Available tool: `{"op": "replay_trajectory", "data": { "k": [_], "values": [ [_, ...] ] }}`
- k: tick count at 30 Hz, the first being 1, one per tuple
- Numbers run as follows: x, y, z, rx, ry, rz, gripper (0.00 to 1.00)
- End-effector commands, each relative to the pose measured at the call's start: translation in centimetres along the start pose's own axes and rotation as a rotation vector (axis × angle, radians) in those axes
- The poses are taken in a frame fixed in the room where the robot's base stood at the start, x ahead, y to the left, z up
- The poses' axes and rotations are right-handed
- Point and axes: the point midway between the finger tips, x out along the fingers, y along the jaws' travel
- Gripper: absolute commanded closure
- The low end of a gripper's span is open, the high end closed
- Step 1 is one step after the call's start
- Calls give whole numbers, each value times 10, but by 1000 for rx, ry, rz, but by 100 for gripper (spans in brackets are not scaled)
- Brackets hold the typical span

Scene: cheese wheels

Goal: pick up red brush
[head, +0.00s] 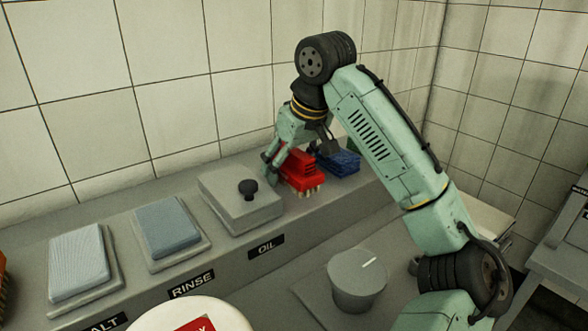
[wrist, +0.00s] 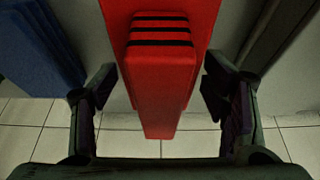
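The red brush (head: 300,170) sits on the grey ledge with its pale bristles down. In the wrist view the red brush (wrist: 162,70) is between my gripper's two fingers, with a gap visible on each side. My gripper (head: 297,155) is open and reaches down over the brush from above; in the wrist view its fingers (wrist: 157,88) stand apart on either side of the brush's narrower ridged part. The head view does not clearly show the far finger's contact.
A blue brush (head: 342,163) lies close to the right of the red one; it is at the left in the wrist view (wrist: 38,45). A grey lidded block with a black knob (head: 240,205) is close on the left. The tiled wall (head: 160,110) stands behind the ledge.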

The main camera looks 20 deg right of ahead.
Motion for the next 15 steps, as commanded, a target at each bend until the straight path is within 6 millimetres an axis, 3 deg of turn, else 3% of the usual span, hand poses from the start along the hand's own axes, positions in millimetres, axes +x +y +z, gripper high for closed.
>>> {"op": "replay_trajectory", "data": {
  "k": [15],
  "values": [
    [0, 0, 0, 0, 0, 0, 69]
  ]
}}
